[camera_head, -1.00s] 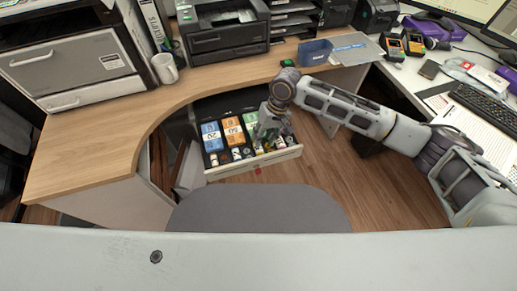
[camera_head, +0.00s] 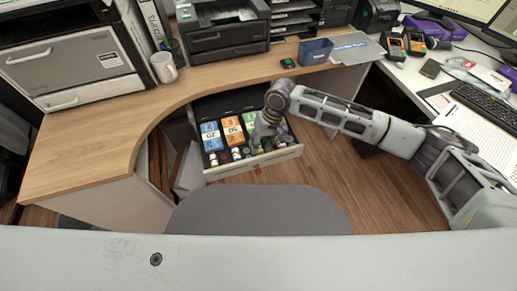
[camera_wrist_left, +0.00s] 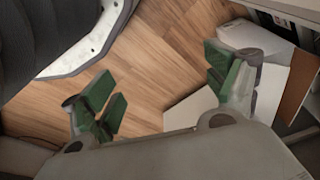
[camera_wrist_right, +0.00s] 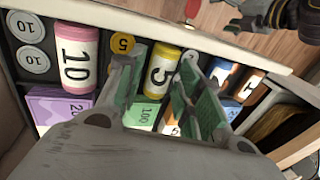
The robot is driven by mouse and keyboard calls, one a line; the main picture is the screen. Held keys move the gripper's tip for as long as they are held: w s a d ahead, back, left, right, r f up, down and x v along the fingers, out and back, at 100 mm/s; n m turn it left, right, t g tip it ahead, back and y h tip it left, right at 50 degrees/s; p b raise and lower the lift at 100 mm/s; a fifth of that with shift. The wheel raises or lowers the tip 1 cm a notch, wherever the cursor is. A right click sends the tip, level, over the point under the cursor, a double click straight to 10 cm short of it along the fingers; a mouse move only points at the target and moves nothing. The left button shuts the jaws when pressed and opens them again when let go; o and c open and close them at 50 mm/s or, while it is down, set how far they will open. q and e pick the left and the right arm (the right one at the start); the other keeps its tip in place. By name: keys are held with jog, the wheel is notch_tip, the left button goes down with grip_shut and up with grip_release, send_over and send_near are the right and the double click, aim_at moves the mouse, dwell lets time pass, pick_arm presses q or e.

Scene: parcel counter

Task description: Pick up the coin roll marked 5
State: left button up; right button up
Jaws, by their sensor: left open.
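The yellow coin roll marked 5 (camera_wrist_right: 161,72) lies in the open cash drawer (camera_head: 225,172), beside a pink roll marked 10 (camera_wrist_right: 76,57). In the right wrist view, my right gripper (camera_wrist_right: 160,62) is open, with one green-padded finger on each side of the yellow roll. I cannot tell whether the pads touch it. In the head view, the right gripper (camera_head: 262,130) hangs over the right part of the drawer, and the rolls under it are partly hidden. My left gripper (camera_wrist_left: 160,75) is open and empty above the floor.
A round yellow piece marked 5 (camera_wrist_right: 123,43) sits close to the left finger. Banknote stacks (camera_head: 211,136) fill the drawer's back compartments. The wooden counter (camera_head: 100,140) curves around the drawer, and a grey chair (camera_head: 258,208) stands in front.

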jog(key=shift+a+f, duration=0.1)
jog(key=shift+f, duration=0.45)
grip_shut()
